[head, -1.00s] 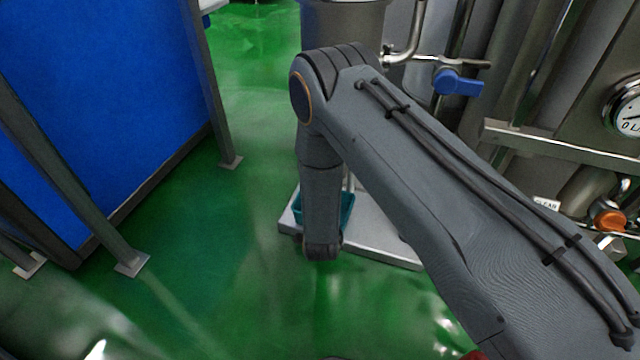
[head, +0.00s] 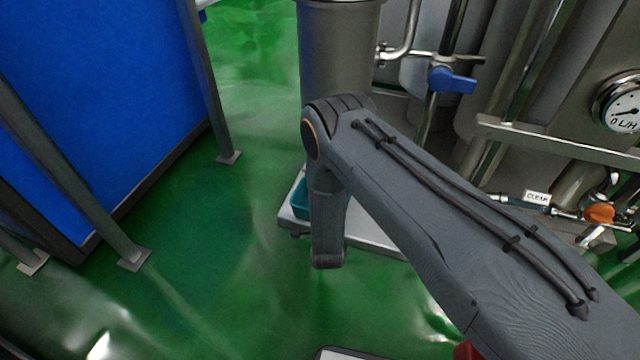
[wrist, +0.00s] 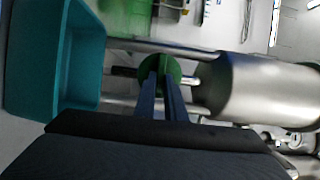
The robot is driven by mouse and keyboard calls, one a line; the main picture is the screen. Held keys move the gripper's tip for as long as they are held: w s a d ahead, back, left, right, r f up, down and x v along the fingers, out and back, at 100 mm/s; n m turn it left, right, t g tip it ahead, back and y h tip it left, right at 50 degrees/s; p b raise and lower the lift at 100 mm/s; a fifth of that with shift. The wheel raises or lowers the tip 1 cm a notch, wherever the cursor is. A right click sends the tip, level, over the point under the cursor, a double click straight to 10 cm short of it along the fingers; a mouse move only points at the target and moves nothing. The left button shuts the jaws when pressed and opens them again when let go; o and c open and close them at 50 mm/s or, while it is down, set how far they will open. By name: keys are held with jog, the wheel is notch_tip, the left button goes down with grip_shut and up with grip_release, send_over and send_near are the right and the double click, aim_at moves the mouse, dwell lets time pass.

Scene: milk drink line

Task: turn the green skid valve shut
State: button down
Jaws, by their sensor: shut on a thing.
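The green skid valve (wrist: 174,70) shows in the wrist view as a round green part on a metal pipe stub, just ahead of my gripper. My gripper (wrist: 159,80) has its two dark fingers close together on the green part, shut on it. The fingers cover part of the valve, so its exact turn angle is hard to tell. In the head view my own arm hides the gripper, and I see no green valve there.
A teal bin (wrist: 88,25) is at the left of the wrist view; a steel cylinder (wrist: 265,88) is at the right. In the head view are a blue-handled valve (head: 452,80), an orange valve (head: 599,213), a gauge (head: 620,103) and a blue panel (head: 100,90). Green floor lies open between.

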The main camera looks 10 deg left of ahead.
jog(key=shift+d, duration=0.1)
dwell(0.3)
jog(key=c, duration=1.8)
grip_release()
jog(key=p+v, duration=0.2)
jog(key=v, duration=0.5)
jog(key=shift+s+d, duration=0.1)
jog(key=shift+s, duration=0.25)
jog(key=shift+w, duration=0.1)
